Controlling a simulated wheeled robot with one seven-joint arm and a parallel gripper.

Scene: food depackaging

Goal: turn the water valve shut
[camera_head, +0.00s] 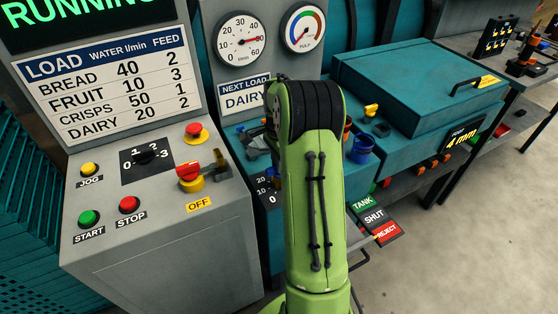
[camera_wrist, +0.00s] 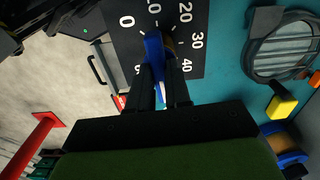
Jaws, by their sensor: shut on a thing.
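In the wrist view my gripper (camera_wrist: 158,62) is shut on the blue handle of the water valve (camera_wrist: 153,46). The handle stands over a black dial plate (camera_wrist: 205,15) with white marks from 0 upward through 10, 20, 30 and 40. The fingers hide part of the dial, and I cannot tell exactly which mark the handle points at.
A control panel (camera_head: 225,225) with buttons and a red-handled switch (camera_head: 189,174) stands left of my arm. A teal lidded box (camera_head: 415,85), a blue ring-shaped part (camera_head: 362,148) and TANK, SHUT and REJECT labels (camera_head: 374,217) are to the right. Floor is open at lower right.

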